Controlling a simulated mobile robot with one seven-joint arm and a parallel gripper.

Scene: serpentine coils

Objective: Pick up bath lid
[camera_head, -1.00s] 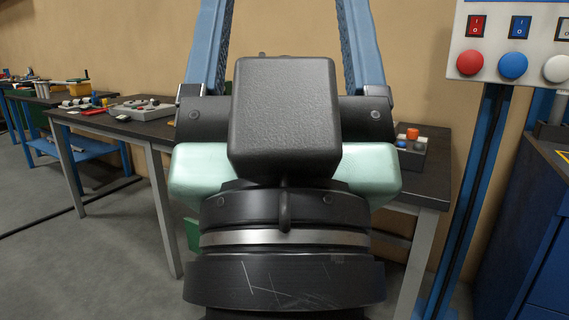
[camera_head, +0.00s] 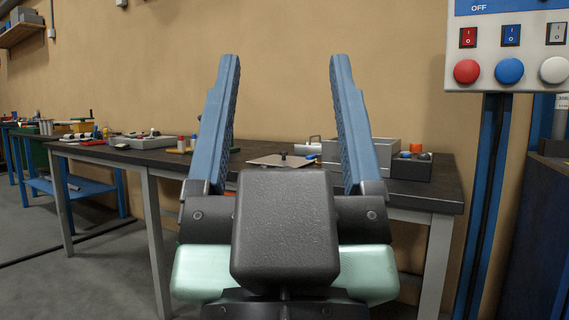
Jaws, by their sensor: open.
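My gripper (camera_head: 285,62) is open and empty, with its two long blue fingers spread wide and pointing up in the picture. Between the fingers, farther back on the dark workbench (camera_head: 390,188), lies a flat, light plate with a small dark knob, which looks like the bath lid (camera_head: 268,160). My gripper body hides the bench in front of it. A grey box (camera_head: 385,150), possibly the bath, stands right of the plate, partly behind the right finger. No contact between the fingers and the plate shows.
A dark block with an orange knob (camera_head: 416,149) stands at the bench's right end. A switch panel (camera_head: 510,45) with red, blue and white buttons is at right. A grey device (camera_head: 142,141) and small parts are on the left of the bench.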

